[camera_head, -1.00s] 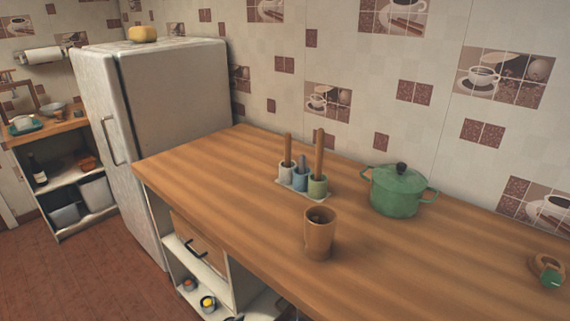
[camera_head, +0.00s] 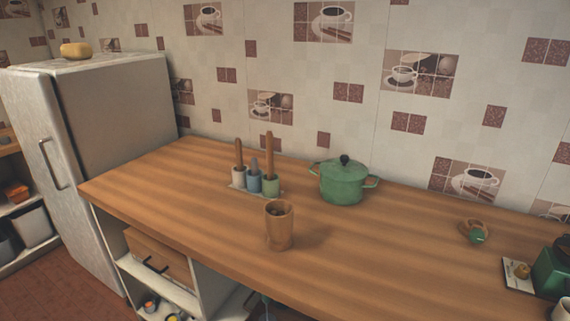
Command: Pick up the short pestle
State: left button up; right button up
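Three pestle-like sticks stand upright in small cups on a pale tray (camera_head: 236,188) on the wooden counter. The short grey-blue pestle (camera_head: 254,164) stands in the middle blue cup (camera_head: 253,184). A longer brown one (camera_head: 239,152) stands in the white cup (camera_head: 238,175) on the left. The tallest brown one (camera_head: 269,152) stands in the green cup (camera_head: 270,187) on the right. Their lower ends are hidden in the cups. Neither of my grippers is in view.
A wooden cup (camera_head: 279,229) stands just in front of the tray, with something dark inside. A green lidded pot (camera_head: 343,184) is to the right. A small round wooden and green item (camera_head: 476,233) and a green appliance (camera_head: 553,272) are farther right. The fridge (camera_head: 115,110) stands left.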

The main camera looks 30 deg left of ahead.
aim_at(238, 144)
jog(key=j+z, duration=0.35)
jog(key=j, duration=0.15)
jog(key=j+z, duration=0.35)
jog(key=k+j+z, duration=0.1)
jog(key=j+z, duration=0.25)
jog(key=j, duration=0.2)
